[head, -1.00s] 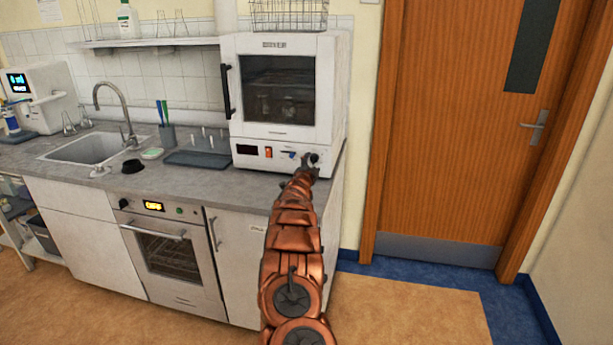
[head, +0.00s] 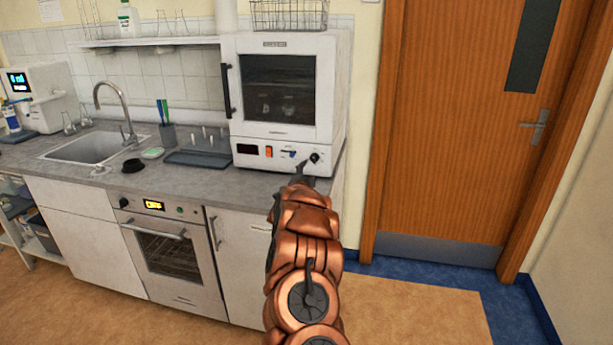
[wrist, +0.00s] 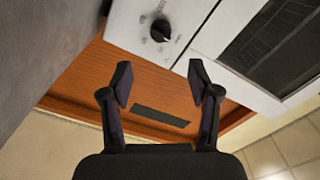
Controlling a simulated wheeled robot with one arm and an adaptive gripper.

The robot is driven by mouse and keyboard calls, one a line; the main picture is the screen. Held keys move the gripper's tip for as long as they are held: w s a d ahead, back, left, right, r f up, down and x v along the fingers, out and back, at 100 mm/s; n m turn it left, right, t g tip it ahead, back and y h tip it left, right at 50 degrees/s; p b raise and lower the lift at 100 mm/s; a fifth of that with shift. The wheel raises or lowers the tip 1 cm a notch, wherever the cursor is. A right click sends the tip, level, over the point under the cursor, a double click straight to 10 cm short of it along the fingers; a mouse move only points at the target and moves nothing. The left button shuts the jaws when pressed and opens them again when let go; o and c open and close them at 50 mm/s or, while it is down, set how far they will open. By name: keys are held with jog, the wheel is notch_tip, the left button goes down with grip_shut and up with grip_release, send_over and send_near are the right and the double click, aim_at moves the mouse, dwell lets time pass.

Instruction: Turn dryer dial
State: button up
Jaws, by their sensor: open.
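The dryer (head: 283,95) is a white box with a dark-windowed door on the counter. Its black dial (head: 315,158) sits at the right end of the lower control panel. In the wrist view the round black dial (wrist: 160,31) shows on the white panel, beyond the fingertips and apart from them. My gripper (wrist: 159,72) is open and empty, its two dark fingers spread. In the head view my gripper (head: 302,170) is small and partly hidden by my copper arm, just below and left of the dial.
An orange switch (head: 269,151) and a small display (head: 248,149) are on the same panel. The grey counter (head: 215,178) runs below the dryer. A lower oven (head: 170,258) and a sink (head: 92,148) are to the left. A wooden door (head: 450,110) stands to the right.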

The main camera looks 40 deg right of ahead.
jog(key=shift+s+a, duration=0.35)
jog(key=shift+a, duration=0.15)
dwell(0.3)
